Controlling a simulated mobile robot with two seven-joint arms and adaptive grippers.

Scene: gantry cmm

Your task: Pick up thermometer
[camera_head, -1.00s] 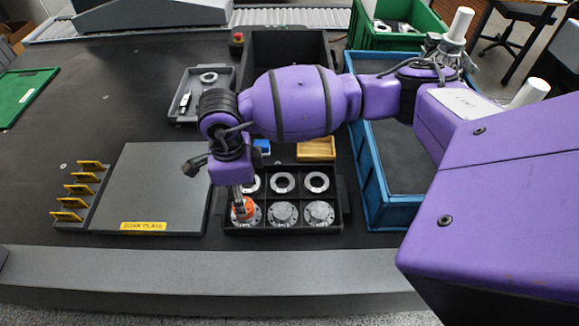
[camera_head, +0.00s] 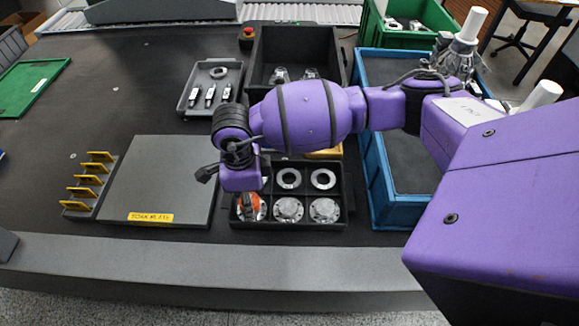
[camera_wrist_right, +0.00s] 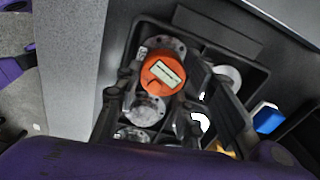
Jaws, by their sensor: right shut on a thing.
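The thermometer is an orange round body with a pale display. It shows clearly in the right wrist view (camera_wrist_right: 163,73) and partly in the head view (camera_head: 250,209). It sits over a metal flanged part (camera_wrist_right: 172,44) in the front left compartment of the black divided tray (camera_head: 291,227). My right gripper (camera_head: 245,196) reaches down over it from above, its fingers on either side of the orange body, shut on it. The exact finger contact is hidden. The thermometer still appears low in the tray; any gap below it cannot be told. My left gripper is not in view.
Flanged parts (camera_head: 289,210) and rings (camera_head: 323,179) fill other compartments. A grey plate (camera_head: 160,180) and a yellow-slotted rack (camera_head: 90,185) lie left. A grey tray (camera_head: 187,104) of small devices and a black bin (camera_head: 262,45) stand behind; a blue bin (camera_head: 379,200) stands right.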

